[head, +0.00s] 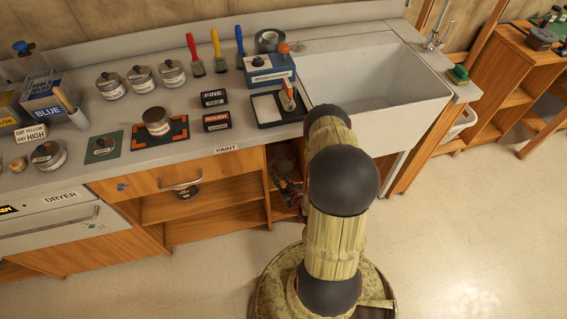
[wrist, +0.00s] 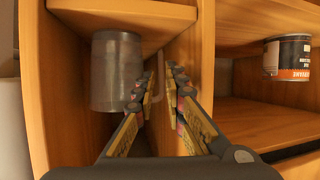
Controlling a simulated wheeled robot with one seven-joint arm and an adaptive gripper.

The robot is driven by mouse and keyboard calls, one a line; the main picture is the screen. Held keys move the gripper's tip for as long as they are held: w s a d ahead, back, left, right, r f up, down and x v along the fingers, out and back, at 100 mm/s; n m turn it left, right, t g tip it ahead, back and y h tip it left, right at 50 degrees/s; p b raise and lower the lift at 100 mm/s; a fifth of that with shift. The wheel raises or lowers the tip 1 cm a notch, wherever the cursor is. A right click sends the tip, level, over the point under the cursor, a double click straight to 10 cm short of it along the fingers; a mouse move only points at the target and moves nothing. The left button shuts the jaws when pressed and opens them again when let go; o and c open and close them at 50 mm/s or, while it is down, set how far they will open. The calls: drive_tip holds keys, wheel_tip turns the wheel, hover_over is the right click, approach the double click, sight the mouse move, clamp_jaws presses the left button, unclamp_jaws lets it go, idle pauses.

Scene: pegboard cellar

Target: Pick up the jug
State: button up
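The jug (wrist: 117,70) is a grey, translucent vessel in a narrow wooden cabinet compartment. In the wrist view, which looks upside down, it meets the shelf board along the top of the picture. In the head view a greyish shape in the dark compartment (head: 284,158) may be it, but it is dim. My gripper (wrist: 162,78) is inside the compartment with its fingers apart. The jug is left of the gap between the fingers in the wrist view, and the left finger overlaps its edge. I cannot tell whether they touch. In the head view my gripper (head: 290,194) is partly hidden by my arm.
Compartment walls stand close on both sides. A labelled can (wrist: 287,58) is in the neighbouring compartment; it also shows in the head view (head: 187,190). Above is the counter with a sink (head: 375,85), a blue device (head: 270,72) and several tins. The floor in front is clear.

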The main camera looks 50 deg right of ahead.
sight(271, 170)
drive_tip(key=b+x, duration=0.3)
drive_tip(key=x, duration=0.4)
drive_tip(key=shift+w+f+b, duration=0.3)
drive_tip(key=shift+b, duration=0.1)
drive_tip(key=shift+r, duration=0.1)
clamp_jaws()
drive_tip(key=shift+r, duration=0.25)
idle(0.6)
